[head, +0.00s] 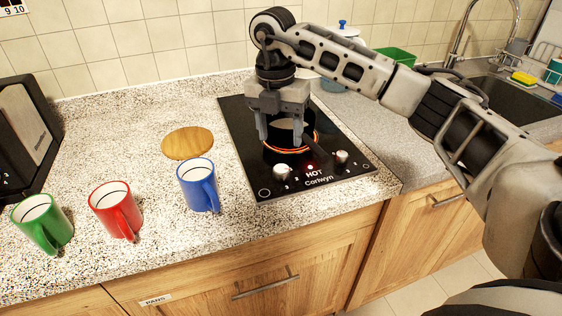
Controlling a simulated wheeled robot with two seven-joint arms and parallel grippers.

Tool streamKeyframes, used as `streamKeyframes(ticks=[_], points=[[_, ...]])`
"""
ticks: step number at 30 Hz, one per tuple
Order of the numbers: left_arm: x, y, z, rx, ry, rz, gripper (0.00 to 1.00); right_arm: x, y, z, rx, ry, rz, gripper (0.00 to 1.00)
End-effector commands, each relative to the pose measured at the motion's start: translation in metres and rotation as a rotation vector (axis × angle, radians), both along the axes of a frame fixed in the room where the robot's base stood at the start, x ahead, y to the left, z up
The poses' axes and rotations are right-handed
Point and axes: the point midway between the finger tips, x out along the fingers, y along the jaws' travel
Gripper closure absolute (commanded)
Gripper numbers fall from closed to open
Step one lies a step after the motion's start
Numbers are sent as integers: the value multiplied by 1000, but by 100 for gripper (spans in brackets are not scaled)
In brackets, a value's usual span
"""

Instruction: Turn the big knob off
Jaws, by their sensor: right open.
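The black cooktop (240,135) is set in the counter and reads HOT and Corlwyn at its front. Two silver knobs stand along its front edge. The left knob (281,171) looks the bigger one, and the smaller knob (342,157) is to its right. A small red light shows between them. A ring on the cooktop glows orange-red (290,149) under a dark pan (284,141). My right gripper (281,138) points down over the pan, open, behind the big knob and apart from it. It hides part of the pan. My left gripper is out of view.
Blue (197,184), red (114,209) and green (42,223) mugs stand left of the cooktop. A round wooden board (188,143) lies behind the blue mug. A toaster-like black appliance (25,135) is at far left. The sink (510,97) is at right.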

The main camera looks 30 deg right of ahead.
Motion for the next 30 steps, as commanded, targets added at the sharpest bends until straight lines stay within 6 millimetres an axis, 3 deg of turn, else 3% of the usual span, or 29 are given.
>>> streamKeyframes(ticks=[6, 12, 25, 26, 30], points=[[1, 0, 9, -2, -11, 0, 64, -3, -1, -45, 1, 3, 2, 43], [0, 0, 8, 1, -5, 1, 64, -4, -2, -73, 2, 1, 1, 43], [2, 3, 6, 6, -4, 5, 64, -4, -2, -84, 2, -1, 3, 43], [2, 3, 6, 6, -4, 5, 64, -4, -2, -84, 2, -1, 3, 49], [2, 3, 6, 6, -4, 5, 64, -4, -2, -84, 2, -1, 3, 88]])
